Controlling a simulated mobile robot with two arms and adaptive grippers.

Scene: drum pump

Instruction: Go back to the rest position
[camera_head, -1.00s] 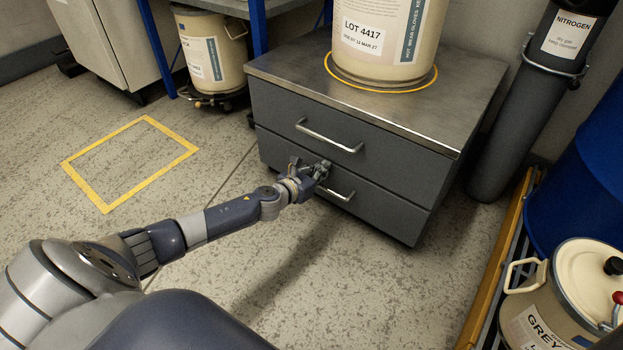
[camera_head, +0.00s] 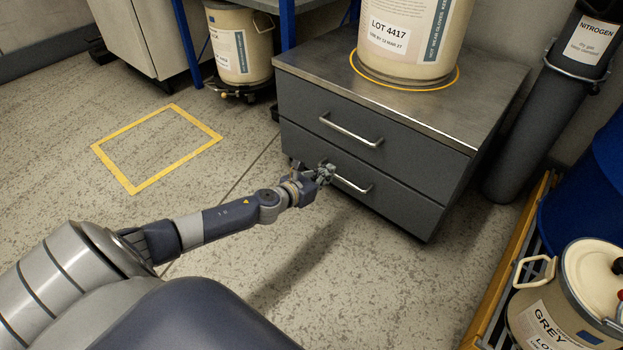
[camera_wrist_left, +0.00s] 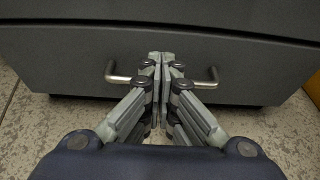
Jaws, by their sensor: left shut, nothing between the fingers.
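My left gripper (camera_head: 326,172) is at the left end of the lower drawer's handle (camera_head: 352,184), in front of the grey drawer cabinet (camera_head: 400,150). In the left wrist view my gripper (camera_wrist_left: 161,60) is shut with its fingertips together and nothing between them. The handle shows on both sides of the fingers there (camera_wrist_left: 209,80); its middle is hidden behind them. I cannot tell whether the fingers touch it. Both drawers look closed. My right gripper is not in view.
A cream drum (camera_head: 408,40) stands on the cabinet top inside a yellow ring. A dark nitrogen cylinder (camera_head: 540,110) stands right of the cabinet. A grey-labelled drum (camera_head: 545,315) and a blue drum (camera_head: 590,200) are at the right. A yellow floor square (camera_head: 157,148) is empty.

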